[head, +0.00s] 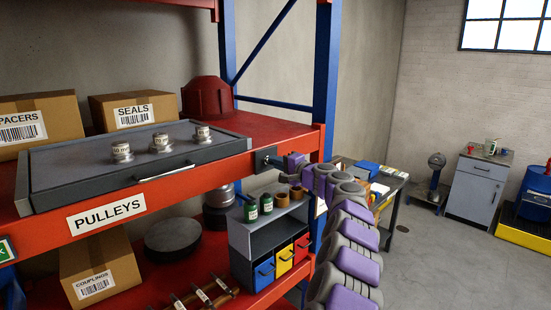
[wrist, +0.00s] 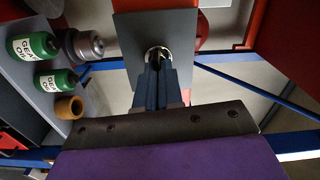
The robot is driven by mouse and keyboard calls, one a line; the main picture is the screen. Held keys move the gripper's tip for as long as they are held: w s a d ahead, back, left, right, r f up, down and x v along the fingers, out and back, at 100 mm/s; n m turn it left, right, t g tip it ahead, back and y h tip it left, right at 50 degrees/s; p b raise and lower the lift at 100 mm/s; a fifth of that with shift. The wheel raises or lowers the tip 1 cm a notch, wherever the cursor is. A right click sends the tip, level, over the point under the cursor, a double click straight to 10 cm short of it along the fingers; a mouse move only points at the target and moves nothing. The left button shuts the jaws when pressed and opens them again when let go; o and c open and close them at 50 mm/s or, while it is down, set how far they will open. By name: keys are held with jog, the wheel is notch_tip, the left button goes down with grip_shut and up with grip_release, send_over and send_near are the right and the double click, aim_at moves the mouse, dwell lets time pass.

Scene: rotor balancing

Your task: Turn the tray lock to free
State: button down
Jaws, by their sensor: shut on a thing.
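The tray lock is a small round metal knob (wrist: 158,52) on a dark square plate (wrist: 130,35), seen in the wrist view. In the head view the plate (head: 264,157) shows at the right end of the red shelf's front edge. My gripper (wrist: 160,62) is shut on the knob, and its fingers hide most of it. In the head view my gripper (head: 280,162) reaches the plate from the right. I cannot read which way the lock is turned.
A blue upright (head: 325,80) stands just behind my arm. Below are a grey rack (head: 240,238) with green bottles (head: 266,203) and coloured bins (head: 284,262). Boxes marked SPACERS (head: 38,122) and SEALS (head: 137,110) stand behind the tray. Open floor (head: 430,260) lies to the right.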

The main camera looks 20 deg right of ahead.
jog(key=shift+d+m+p, duration=0.1)
jog(key=shift+m+p, duration=0.2)
jog(key=shift+m, duration=0.3)
jog(key=shift+f, duration=0.2)
jog(key=c, duration=1.3)
grip_release()
jog(key=shift+d, duration=0.25)
jog(key=shift+a, duration=0.1)
jog(key=b+v, duration=0.1)
jog(key=v, duration=1.6)
jog(key=shift+s+d+b, duration=0.1)
jog(key=shift+d+b, duration=0.15)
jog(key=shift+b, duration=0.15)
